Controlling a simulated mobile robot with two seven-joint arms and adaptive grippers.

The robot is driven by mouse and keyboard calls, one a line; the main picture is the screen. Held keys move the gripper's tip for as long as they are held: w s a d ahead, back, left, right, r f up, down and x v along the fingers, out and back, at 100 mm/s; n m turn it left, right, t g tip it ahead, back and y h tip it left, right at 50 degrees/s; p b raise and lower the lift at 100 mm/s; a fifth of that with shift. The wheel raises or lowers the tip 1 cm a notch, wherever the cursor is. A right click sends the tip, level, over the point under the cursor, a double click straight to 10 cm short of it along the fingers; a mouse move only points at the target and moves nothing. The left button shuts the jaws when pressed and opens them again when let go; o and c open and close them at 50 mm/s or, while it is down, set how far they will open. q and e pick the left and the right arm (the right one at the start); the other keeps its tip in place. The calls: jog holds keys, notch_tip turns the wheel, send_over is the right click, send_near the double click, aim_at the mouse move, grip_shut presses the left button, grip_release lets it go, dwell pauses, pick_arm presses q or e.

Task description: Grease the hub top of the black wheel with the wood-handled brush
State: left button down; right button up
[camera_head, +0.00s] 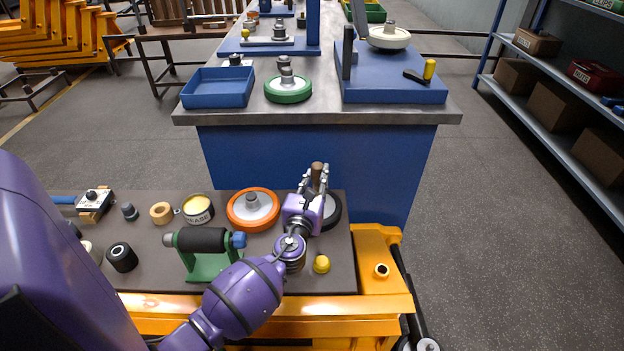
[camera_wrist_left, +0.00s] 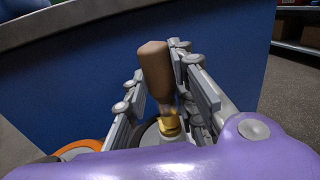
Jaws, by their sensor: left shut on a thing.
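My left gripper (camera_head: 317,180) is shut on the wood-handled brush (camera_head: 317,172), whose brown handle points up between the fingers. In the left wrist view the gripper (camera_wrist_left: 160,95) grips the brush handle (camera_wrist_left: 153,62), with a yellowish brush end (camera_wrist_left: 169,122) below it. The black wheel (camera_head: 333,211) lies flat on the dark cart top, mostly hidden behind the gripper. The brush end is over or close to the wheel; I cannot tell whether it touches the hub. An open grease tin (camera_head: 198,208) stands further left. My right gripper is not in view.
An orange wheel (camera_head: 253,210) lies just left of the gripper. A green stand with a black roller (camera_head: 202,240), a yellow knob (camera_head: 321,264) and a black cylinder (camera_head: 121,257) are on the cart top. The blue workbench (camera_head: 300,165) stands directly behind.

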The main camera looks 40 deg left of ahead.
pick_arm(q)
jog(key=shift+w+d, duration=0.15)
jog(key=shift+d, duration=0.15)
jog(key=shift+a, duration=0.15)
jog(key=shift+s+a, duration=0.55)
jog(key=shift+a, duration=0.1)
jog(key=shift+d, duration=0.1)
jog(key=shift+w+d, duration=0.6)
jog(key=shift+d, duration=0.05)
jog(key=shift+s+a, duration=0.1)
